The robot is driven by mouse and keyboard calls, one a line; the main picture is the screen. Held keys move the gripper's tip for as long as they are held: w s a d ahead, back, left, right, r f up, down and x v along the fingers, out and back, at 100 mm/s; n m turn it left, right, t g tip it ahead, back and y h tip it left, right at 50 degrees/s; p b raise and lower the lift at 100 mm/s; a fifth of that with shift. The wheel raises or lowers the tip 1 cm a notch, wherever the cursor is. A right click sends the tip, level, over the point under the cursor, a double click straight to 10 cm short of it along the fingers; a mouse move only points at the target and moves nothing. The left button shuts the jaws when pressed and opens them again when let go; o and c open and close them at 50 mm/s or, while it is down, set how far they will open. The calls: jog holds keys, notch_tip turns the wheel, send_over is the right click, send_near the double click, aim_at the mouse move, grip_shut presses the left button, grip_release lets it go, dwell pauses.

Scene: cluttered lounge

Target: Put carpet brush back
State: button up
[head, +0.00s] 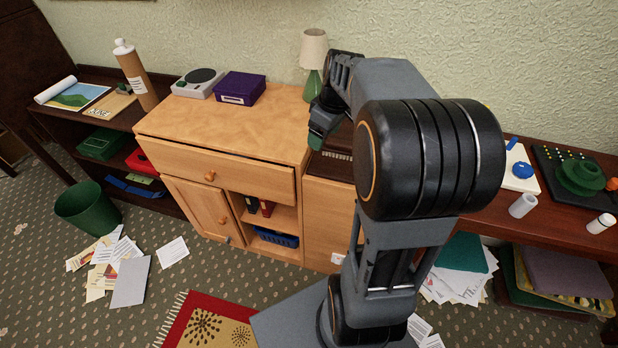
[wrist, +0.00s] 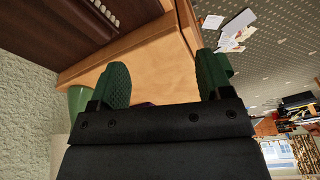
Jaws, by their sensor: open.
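I cannot make out a carpet brush in either view. My gripper (head: 322,118) is raised beside the right end of the light wooden cabinet (head: 225,122), near the green-based lamp (head: 313,80), partly hidden by my arm. In the wrist view its two green-padded fingers (wrist: 163,82) stand wide apart with nothing between them. The cabinet top (wrist: 155,50) shows behind the fingers. The cabinet has a wide drawer (head: 222,172) with a round knob, a door (head: 200,207) below left, and open shelves holding a blue basket (head: 275,238).
A purple box (head: 240,88) and a grey device (head: 199,82) stand at the back of the cabinet. A dark shelf (head: 120,118) is at left, a green bin (head: 88,208) before it. Papers (head: 130,282) and a red-edged rug (head: 200,325) lie on the floor. The cabinet top's front is clear.

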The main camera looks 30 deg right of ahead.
jog(key=s+a+f+m, duration=0.1)
jog(key=s+a+m, duration=0.2)
jog(key=s+a, duration=0.3)
jog(key=s+a+f+m+t+h, duration=0.1)
jog(key=s+a+f+m, duration=0.1)
jog(key=s+a, duration=0.4)
jog(key=shift+a+f+m, duration=0.25)
jog(key=shift+a+m, duration=0.1)
jog(key=shift+m, duration=0.05)
notch_tip(320, 180, up, 15)
jog(key=t+p, duration=0.1)
jog(key=p, duration=1.2)
jog(key=shift+w+a, duration=0.2)
jog(key=shift+w, duration=0.05)
